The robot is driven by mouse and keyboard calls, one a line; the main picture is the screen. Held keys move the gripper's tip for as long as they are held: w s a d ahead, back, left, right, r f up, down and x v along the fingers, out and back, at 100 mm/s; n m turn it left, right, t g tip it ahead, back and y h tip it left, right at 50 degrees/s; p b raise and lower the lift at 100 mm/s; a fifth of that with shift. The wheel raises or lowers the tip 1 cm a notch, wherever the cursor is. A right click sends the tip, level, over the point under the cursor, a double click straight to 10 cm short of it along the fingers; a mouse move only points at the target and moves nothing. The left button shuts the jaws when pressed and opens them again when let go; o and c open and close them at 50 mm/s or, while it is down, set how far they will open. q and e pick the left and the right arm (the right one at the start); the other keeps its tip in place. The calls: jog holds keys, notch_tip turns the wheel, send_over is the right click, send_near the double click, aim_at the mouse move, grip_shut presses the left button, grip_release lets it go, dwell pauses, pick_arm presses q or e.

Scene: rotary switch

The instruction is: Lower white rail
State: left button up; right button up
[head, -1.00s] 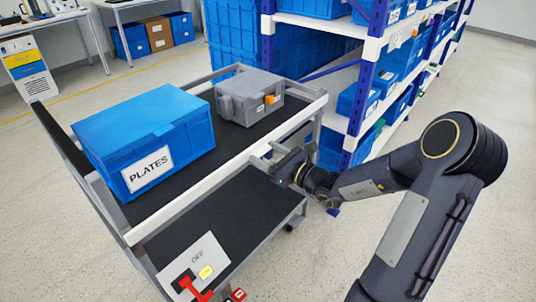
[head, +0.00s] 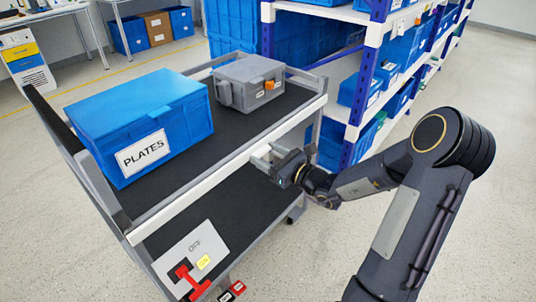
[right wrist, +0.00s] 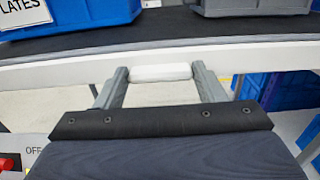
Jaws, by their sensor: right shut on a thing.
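The white rail (head: 217,176) runs along the near long side of the grey cart's upper deck and looks level with it. My right gripper (head: 262,158) is at the outer side of the rail, to the right of its middle. In the right wrist view, its two grey fingers close on a short white grip (right wrist: 161,72) in front of the rail (right wrist: 62,74). The join between grip and rail is hard to make out. My left gripper is not in view.
A blue PLATES box (head: 140,115) and a grey box (head: 250,82) stand on the upper deck (head: 205,165). A panel with a red switch (head: 183,274) is at the cart's near end. A blue shelving rack (head: 352,130) stands behind. Floor to the right is open.

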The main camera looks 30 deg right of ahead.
jog(key=o, duration=1.1)
jog(key=shift+s+f, duration=0.1)
jog(key=shift+f, duration=0.2)
jog(key=o, duration=0.3)
jog(key=shift+r, duration=0.1)
jog(key=v, duration=0.7)
jog(key=shift+s+d+p, duration=0.15)
jog(key=shift+s+p, duration=0.2)
jog(key=shift+p, duration=0.1)
jog(key=shift+r, duration=0.1)
